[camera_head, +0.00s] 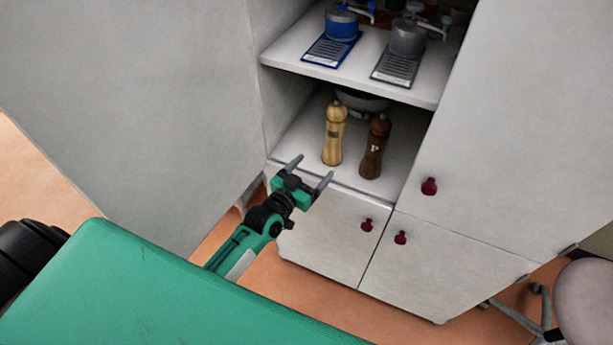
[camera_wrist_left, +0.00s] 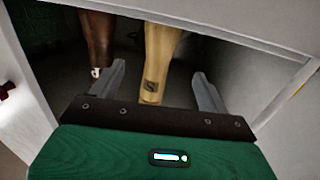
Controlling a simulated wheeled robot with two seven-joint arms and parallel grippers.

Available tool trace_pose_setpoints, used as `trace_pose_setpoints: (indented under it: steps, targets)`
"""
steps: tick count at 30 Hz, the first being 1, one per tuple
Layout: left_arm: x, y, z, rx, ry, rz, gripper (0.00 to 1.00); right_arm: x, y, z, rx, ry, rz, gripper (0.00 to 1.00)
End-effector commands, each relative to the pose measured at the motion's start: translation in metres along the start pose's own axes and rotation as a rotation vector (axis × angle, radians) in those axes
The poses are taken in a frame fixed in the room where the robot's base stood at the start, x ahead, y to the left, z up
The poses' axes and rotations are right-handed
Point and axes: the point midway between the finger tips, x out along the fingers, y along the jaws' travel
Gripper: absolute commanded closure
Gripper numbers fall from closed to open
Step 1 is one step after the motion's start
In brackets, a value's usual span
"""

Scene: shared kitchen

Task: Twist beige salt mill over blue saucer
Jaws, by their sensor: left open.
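The beige salt mill (camera_head: 335,134) stands upright on the lower open shelf of a white cabinet. A dark brown mill (camera_head: 374,147) stands close to its right. My left gripper (camera_head: 309,168) is open and empty just in front of the shelf, short of the beige mill. In the left wrist view the beige mill (camera_wrist_left: 159,60), marked with an S, shows between the two open fingers (camera_wrist_left: 160,85), with the brown mill (camera_wrist_left: 97,42) beside the left finger. No blue saucer is in view. My right gripper is not in view.
A dark bowl (camera_head: 362,100) sits behind the mills, partly hidden. The upper shelf (camera_head: 300,47) overhangs them and holds a blue grinder (camera_head: 340,25) and a grey one (camera_head: 405,40). Cabinet walls bound the shelf. Closed doors with red knobs (camera_head: 366,225) lie below. A chair (camera_head: 585,295) is at right.

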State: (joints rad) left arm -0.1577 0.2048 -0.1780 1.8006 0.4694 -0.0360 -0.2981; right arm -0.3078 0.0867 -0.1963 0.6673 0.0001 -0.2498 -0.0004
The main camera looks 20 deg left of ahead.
Motion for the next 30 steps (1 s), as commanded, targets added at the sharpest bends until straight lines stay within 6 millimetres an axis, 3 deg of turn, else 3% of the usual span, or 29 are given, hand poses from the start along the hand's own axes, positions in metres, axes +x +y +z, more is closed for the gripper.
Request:
trace_pose_setpoints:
  steps: [9, 21, 30]
  targets:
    - [0.033, 0.000, 0.001, 0.000, 0.002, -0.001, 0.22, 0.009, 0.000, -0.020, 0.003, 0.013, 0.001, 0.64]
    - [0.072, -0.001, 0.002, 0.000, 0.000, -0.001, 0.22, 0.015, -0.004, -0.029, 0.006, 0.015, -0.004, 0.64]
    - [0.088, 0.000, 0.001, -0.001, -0.001, 0.000, 0.22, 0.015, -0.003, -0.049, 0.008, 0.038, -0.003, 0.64]
